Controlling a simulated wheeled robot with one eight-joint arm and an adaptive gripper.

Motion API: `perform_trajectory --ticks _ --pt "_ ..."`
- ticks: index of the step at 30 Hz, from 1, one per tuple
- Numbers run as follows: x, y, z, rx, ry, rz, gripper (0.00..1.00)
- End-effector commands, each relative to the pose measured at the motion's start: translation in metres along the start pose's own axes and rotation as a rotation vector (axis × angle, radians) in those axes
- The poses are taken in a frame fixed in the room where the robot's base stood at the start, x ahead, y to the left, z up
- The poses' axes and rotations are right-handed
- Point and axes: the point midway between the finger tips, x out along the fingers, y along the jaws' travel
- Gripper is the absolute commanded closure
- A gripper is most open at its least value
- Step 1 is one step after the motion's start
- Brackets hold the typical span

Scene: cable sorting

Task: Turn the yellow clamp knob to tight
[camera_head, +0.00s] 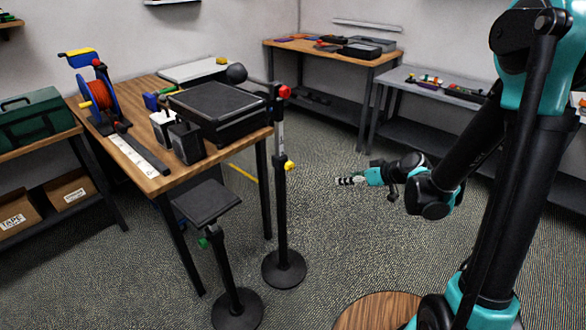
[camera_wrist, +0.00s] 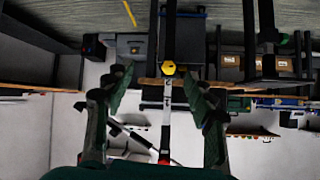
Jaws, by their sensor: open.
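The yellow clamp knob (camera_head: 290,166) sits on the side of a black upright stand (camera_head: 281,210) with a round base, at mid-height in the head view. In the wrist view the yellow knob (camera_wrist: 168,68) lies ahead, between the two fingers and slightly above their tips. My gripper (camera_head: 345,181) is to the right of the knob in the head view, with a clear gap between them. In the wrist view my gripper (camera_wrist: 158,95) has its fingers spread apart with nothing between them. Which way the knob is turned cannot be made out.
A red knob (camera_head: 284,92) tops the same stand. A shorter stand with a square plate (camera_head: 206,202) and a green knob (camera_head: 203,243) stands to its left. A wooden table (camera_head: 146,181) with a black case (camera_head: 218,108) is behind. The floor between gripper and stand is clear.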

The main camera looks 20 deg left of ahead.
Motion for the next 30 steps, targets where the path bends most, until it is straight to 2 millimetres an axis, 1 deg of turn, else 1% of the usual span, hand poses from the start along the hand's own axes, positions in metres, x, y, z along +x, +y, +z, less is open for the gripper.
perform_trajectory --ticks 1,3,6,9,16,19,23,30 --pt "0.017 -0.003 -0.008 -0.036 0.037 -0.027 0.45" --pt "0.035 -0.007 -0.019 -0.085 0.089 -0.056 0.45" --pt "0.055 -0.012 -0.029 -0.141 0.151 -0.087 0.45" --pt "0.069 -0.016 -0.035 -0.177 0.195 -0.104 0.45" --pt "0.083 -0.020 -0.041 -0.205 0.227 -0.115 0.45" --pt "0.094 -0.022 -0.043 -0.206 0.226 -0.116 0.45" --pt "0.117 -0.025 -0.048 -0.205 0.226 -0.117 0.45" --pt "0.163 -0.032 -0.058 -0.205 0.226 -0.116 0.45"
